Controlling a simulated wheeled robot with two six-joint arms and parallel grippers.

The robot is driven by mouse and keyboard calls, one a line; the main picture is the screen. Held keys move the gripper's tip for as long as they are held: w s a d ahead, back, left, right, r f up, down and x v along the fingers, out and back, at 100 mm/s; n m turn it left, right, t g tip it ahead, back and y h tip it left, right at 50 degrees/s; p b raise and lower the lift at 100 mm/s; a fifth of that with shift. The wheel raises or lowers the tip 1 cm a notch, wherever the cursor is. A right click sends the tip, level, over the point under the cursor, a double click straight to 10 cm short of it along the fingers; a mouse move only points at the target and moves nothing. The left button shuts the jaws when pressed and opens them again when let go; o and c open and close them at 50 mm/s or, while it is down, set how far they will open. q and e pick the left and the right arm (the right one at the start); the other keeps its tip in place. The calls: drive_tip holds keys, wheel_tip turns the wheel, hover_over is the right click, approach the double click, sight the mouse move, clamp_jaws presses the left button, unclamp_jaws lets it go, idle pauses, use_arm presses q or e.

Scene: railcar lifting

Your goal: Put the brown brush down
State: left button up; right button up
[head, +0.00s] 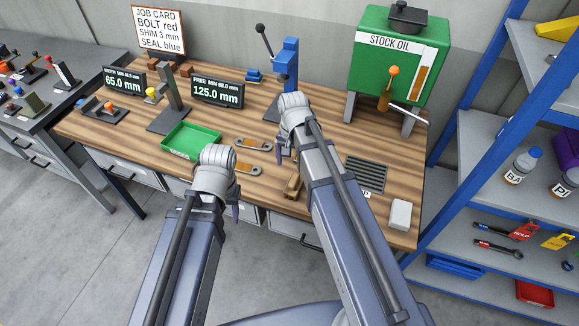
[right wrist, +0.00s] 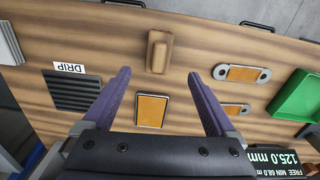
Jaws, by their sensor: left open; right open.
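The brown brush (head: 292,187) lies on the wooden bench top near its front edge. In the right wrist view the brush (right wrist: 158,50) is a plain brown block just beyond my fingertips, with no finger touching it. My right gripper (head: 286,147) is over the bench behind the brush. Its two purple fingers (right wrist: 157,74) are spread wide and nothing is between them in the grip. My left gripper (head: 234,192) is near the bench's front edge, left of the brush, open and empty as far as it shows.
An orange pad (right wrist: 152,110) lies flat on the bench below my right gripper. Orange-centred metal links (right wrist: 242,73) and a green tray (head: 191,140) are to one side. A dark drip grate (head: 366,175) and a pale block (head: 400,214) are right of the brush. The green stock oil tank (head: 398,60) stands behind.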

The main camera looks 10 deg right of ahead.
drive_tip(key=s+a+n+h, duration=0.1)
drive_tip(key=s+a+n, duration=0.8)
drive_tip(key=s, duration=0.4)
drive_tip(key=shift+s+a+n, duration=0.35)
drive_tip(key=shift+a+n, duration=0.05)
drive_tip(key=shift+n, duration=0.1)
wheel_tip(320, 180, down, 7)
drive_tip(key=b, duration=0.6)
drive_tip(key=shift+r+b, duration=0.15)
drive_tip(key=shift+b, duration=0.25)
drive_tip(key=shift+c, duration=0.4)
